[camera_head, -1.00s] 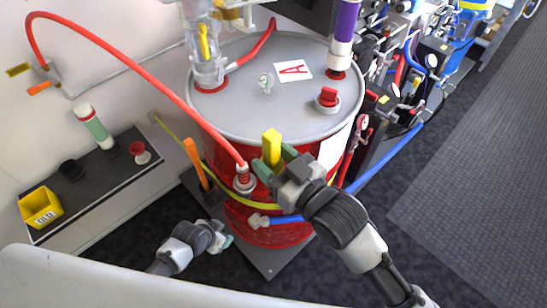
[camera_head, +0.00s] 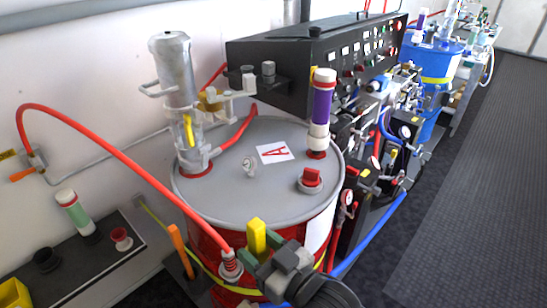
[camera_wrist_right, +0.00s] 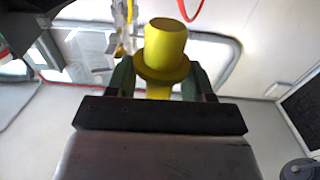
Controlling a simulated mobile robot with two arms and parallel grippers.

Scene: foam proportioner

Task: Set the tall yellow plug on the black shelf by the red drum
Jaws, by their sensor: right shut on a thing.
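My right gripper (camera_head: 267,256) is shut on the tall yellow plug (camera_head: 256,236), in front of the red drum's near side. In the right wrist view the plug (camera_wrist_right: 165,45) stands up between the green fingers (camera_wrist_right: 157,80), its round flange just above them. The red drum (camera_head: 205,250) has a grey lid (camera_head: 225,185) with a card marked A. The black shelf (camera_head: 75,262) is on the wall at the lower left, left of the drum. My left gripper is out of the head view.
The shelf holds a green and white cylinder (camera_head: 77,214), a black cup (camera_head: 46,260), a red and white knob (camera_head: 121,238) and a yellow bin (camera_head: 15,292). A red hose (camera_head: 110,150) arches between shelf and drum. An orange post (camera_head: 180,250) stands beside the drum.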

